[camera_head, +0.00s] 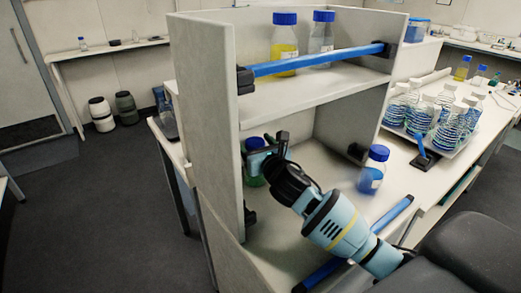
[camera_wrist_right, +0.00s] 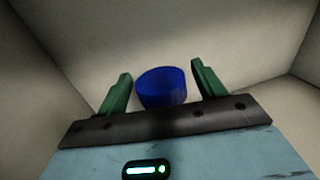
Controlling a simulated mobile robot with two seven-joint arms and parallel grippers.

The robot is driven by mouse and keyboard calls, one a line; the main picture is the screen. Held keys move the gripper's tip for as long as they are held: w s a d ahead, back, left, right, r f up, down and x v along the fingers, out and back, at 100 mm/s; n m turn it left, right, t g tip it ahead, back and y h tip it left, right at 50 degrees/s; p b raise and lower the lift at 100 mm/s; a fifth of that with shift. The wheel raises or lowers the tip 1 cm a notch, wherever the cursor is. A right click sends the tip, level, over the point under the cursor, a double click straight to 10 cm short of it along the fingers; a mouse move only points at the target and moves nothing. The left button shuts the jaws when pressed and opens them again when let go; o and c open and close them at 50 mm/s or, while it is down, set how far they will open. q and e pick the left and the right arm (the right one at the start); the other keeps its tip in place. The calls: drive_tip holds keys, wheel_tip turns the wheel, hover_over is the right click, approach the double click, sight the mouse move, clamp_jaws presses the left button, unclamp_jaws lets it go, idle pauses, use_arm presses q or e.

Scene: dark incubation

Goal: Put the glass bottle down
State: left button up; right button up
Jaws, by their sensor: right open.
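My right gripper (camera_head: 266,146) is at the left inner side of the lower shelf compartment, at the cap of a glass bottle (camera_head: 254,180). The bottle has a blue cap and greenish contents and stands on the lower surface, partly hidden by the gripper. In the right wrist view the blue cap (camera_wrist_right: 162,87) sits between the two green fingers of the gripper (camera_wrist_right: 162,92), with a gap on each side. The gripper is open. My left gripper is in neither view.
Another blue-capped bottle (camera_head: 372,170) stands on the lower surface to the right. A yellow bottle (camera_head: 284,45) and a clear one (camera_head: 321,40) stand on the upper shelf behind a blue rail (camera_head: 315,60). A tray (camera_head: 405,133) of several bottles is at right.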

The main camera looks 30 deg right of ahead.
drive_tip(key=s, duration=1.2)
drive_tip(key=shift+a, duration=0.3)
